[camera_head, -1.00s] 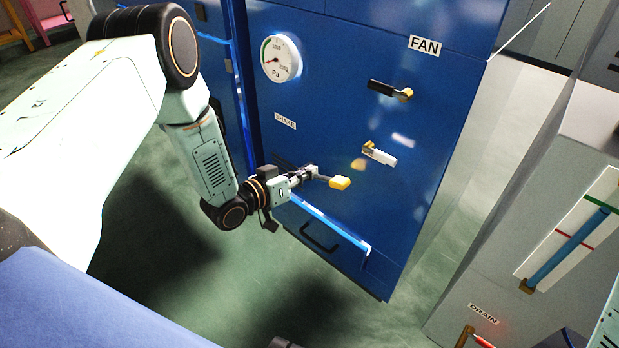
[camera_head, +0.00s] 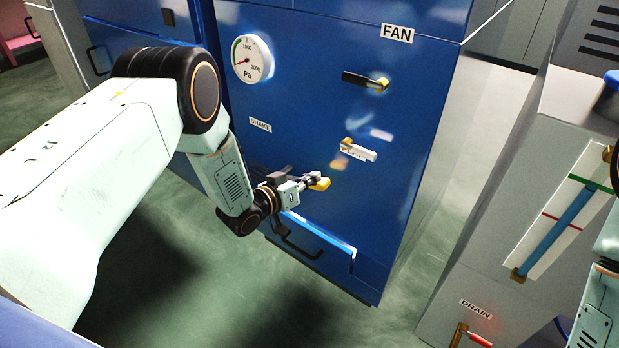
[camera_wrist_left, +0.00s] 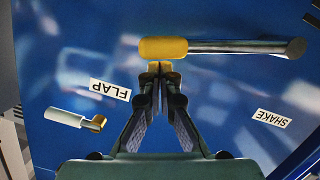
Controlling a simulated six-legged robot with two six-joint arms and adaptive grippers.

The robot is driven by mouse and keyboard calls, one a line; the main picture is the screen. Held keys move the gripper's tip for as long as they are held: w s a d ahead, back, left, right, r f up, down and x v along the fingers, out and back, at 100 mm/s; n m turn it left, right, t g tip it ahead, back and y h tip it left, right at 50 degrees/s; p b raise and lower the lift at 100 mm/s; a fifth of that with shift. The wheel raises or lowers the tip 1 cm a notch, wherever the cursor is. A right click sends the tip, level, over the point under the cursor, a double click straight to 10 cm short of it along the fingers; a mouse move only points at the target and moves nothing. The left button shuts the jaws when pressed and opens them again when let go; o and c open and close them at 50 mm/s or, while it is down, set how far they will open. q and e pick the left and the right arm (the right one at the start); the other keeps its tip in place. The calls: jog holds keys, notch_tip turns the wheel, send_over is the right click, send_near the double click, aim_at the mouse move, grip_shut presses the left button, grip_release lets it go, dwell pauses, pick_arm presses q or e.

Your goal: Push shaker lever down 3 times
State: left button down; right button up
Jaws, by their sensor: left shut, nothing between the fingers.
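The shaker lever has a yellow grip (camera_head: 320,184) on a metal rod, low on the blue cabinet, below and right of the SHAKE label (camera_head: 260,125). In the left wrist view its yellow grip (camera_wrist_left: 163,48) is at top centre and its rod (camera_wrist_left: 235,47) runs to the right. My left gripper (camera_head: 313,178) is shut and empty, with its fingertips (camera_wrist_left: 160,70) right at the yellow grip. I cannot tell whether they touch it. In the head view the gripper hides most of the rod. My right gripper is out of view.
The blue cabinet (camera_head: 330,40) also carries a pressure gauge (camera_head: 253,58), a black FAN lever (camera_head: 366,80) and a white FLAP lever (camera_head: 360,151). A grey unit (camera_head: 500,210) with a level tube and a red DRAIN handle (camera_head: 479,338) stands at the right.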

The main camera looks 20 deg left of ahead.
pick_arm(q)
jog(key=shift+s+d+f+m+y, duration=0.15)
jog(key=shift+d+f+m, duration=0.1)
jog(key=shift+f, duration=0.2)
jog(key=shift+s+d+f+m+y, duration=0.15)
jog(key=shift+d+f+m, duration=0.1)
jog(key=shift+f, duration=0.15)
notch_tip(320, 180, down, 8)
jog(key=d+m+y+b, duration=0.1)
jog(key=m+b, duration=0.2)
jog(key=b, duration=0.1)
jog(key=shift+s+r, duration=0.15)
jog(key=shift+r, duration=0.05)
jog(key=shift+d, duration=0.1)
